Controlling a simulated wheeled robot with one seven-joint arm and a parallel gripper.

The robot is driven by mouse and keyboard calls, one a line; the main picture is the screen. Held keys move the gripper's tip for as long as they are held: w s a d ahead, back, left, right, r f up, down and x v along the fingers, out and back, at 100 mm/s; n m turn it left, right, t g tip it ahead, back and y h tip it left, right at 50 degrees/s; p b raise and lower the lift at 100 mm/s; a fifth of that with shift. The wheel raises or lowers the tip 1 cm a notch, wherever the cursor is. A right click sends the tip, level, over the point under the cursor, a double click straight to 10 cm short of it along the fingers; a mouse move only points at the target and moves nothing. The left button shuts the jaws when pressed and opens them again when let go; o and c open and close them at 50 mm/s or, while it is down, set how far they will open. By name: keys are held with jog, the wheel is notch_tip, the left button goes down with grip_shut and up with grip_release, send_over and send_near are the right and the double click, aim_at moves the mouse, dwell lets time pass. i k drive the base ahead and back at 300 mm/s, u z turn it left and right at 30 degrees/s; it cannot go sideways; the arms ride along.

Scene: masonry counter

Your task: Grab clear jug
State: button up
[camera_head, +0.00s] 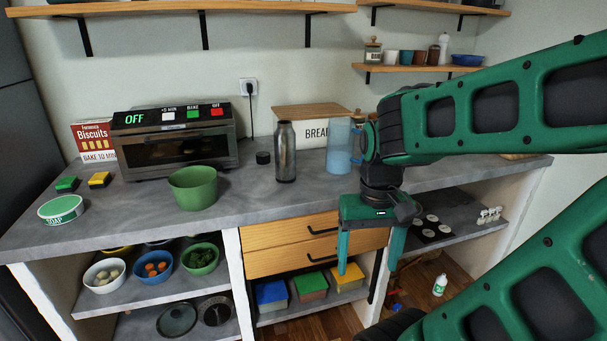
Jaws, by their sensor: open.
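A clear, bluish jug (340,147) stands upright on the grey counter, right of the metal bottle and in front of the bread box. Its right side is partly hidden behind my arm. My gripper (366,272) is open and empty, pointing down. It shows in front of the drawers, lower in the picture than the jug and apart from it.
A metal bottle (285,152) stands left of the jug, with a small black cap (263,158) beside it. A green bowl (193,188), a toaster oven (176,145) and a soap dish (60,209) are further left. The bread box (301,133) stands behind. Counter front is mostly clear.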

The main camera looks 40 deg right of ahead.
aim_at(340, 159)
jog(key=z, duration=0.35)
jog(key=i, duration=0.9)
jog(key=z, duration=1.45)
